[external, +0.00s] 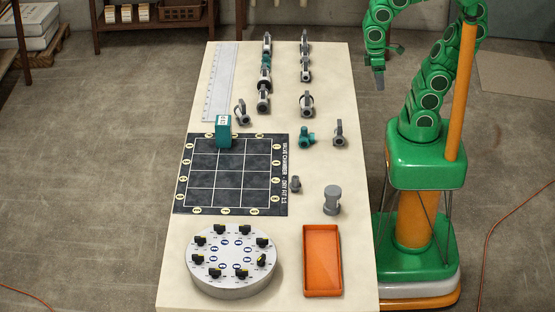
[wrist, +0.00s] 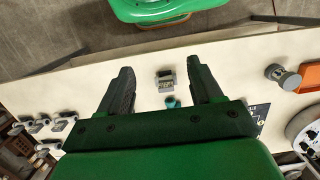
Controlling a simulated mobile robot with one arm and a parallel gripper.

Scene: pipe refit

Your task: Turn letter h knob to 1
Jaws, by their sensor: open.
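A round grey dial plate (external: 234,279) stands on the table's near left part, with several black knobs with yellow marks around its top. Blue round labels lie inside the ring of knobs; their letters are too small to read, so I cannot tell which knob is h. Part of the plate shows at the right edge of the wrist view (wrist: 299,128). My gripper (external: 379,80) hangs at the far right side of the table, well away from the plate. In the wrist view my gripper (wrist: 160,66) is open, with nothing held between its fingers.
Valves and fittings, including a grey valve (external: 307,104), stand along the table (external: 285,225). A dark grid mat (external: 200,181) carries a teal block (external: 223,131). A grey cylinder (external: 332,200) and an orange tray (external: 323,260) stand right of the plate.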

